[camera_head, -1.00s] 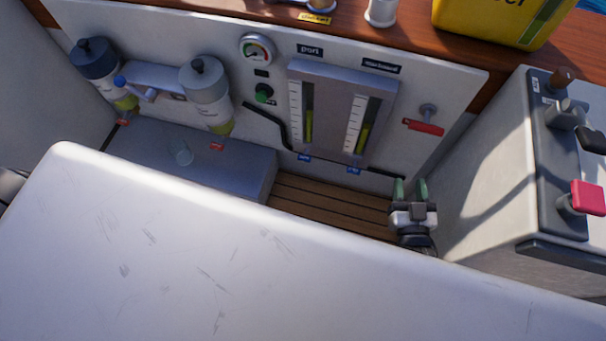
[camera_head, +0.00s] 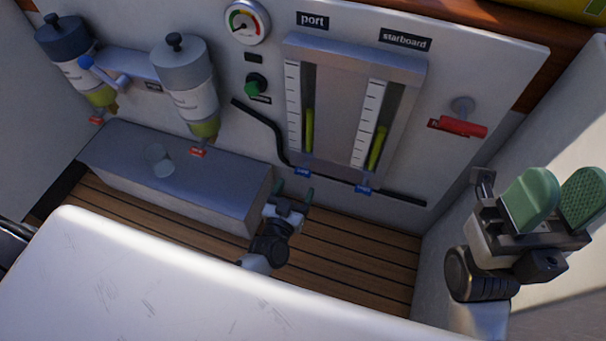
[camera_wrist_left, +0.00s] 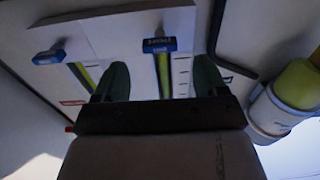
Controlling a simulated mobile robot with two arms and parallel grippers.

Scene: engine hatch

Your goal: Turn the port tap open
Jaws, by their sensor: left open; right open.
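The port tap (camera_head: 303,171) is a small blue handle at the foot of the port sight tube, under the "port" label (camera_head: 312,20). The starboard tap (camera_head: 363,189) is a similar blue handle to its right. My left gripper (camera_head: 294,192) is open and empty just below the port tap, fingers pointing up at the panel. In the left wrist view, which looks upside down, the port tap (camera_wrist_left: 160,45) shows between and beyond the two green fingers (camera_wrist_left: 160,80); contact is not visible. My right gripper (camera_head: 558,198) is open and empty at the right.
A black pipe (camera_head: 265,128) runs beside and below the gauges. Two filters (camera_head: 187,90) hang at the left above a grey box (camera_head: 180,180) with a clear cup (camera_head: 158,160). A red handle (camera_head: 460,127) is at the right. A white surface (camera_head: 150,285) fills the foreground.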

